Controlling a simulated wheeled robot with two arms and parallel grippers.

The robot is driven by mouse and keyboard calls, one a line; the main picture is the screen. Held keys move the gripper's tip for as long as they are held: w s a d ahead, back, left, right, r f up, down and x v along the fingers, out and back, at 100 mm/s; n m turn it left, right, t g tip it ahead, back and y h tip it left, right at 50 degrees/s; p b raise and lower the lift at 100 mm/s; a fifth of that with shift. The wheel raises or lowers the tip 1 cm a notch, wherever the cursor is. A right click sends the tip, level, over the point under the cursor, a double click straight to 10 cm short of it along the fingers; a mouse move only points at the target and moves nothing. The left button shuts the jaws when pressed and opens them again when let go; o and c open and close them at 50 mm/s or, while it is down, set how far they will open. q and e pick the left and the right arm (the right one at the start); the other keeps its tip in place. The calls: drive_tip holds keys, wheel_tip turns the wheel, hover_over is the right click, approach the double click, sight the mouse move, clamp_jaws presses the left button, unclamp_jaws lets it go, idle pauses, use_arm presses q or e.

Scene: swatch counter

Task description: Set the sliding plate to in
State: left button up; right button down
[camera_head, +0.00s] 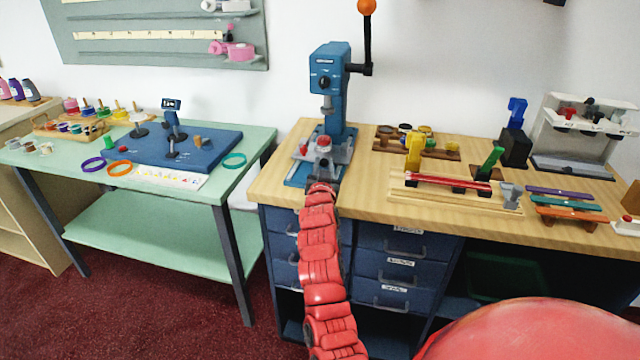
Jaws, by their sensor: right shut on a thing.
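A blue press (330,85) with an orange-knobbed lever stands at the left end of the wooden workbench. Low at its front is the grey sliding plate (342,158), with round red-topped parts on it, below and a little in front of the ram. My right arm, red and segmented, reaches up to it from the bottom of the view. My right gripper (320,187) is shut at the plate's front edge; the arm largely hides its fingers and the grip. How far in the plate stands is hard to tell. My left gripper is not in view.
The wooden bench (380,200) holds a yellow-and-red fixture (447,180) and a tray of small round parts (415,140) right of the press. A green table (235,190) with a blue mat stands left, across a gap. Blue drawers (400,265) are under the bench.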

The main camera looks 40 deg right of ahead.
drive_tip(key=shift+w+d, duration=0.15)
drive_tip(key=shift+d, duration=0.05)
drive_tip(key=c, duration=0.6)
unclamp_jaws()
drive_tip(key=v, duration=1.7)
drive_tip(key=shift+a, duration=0.2)
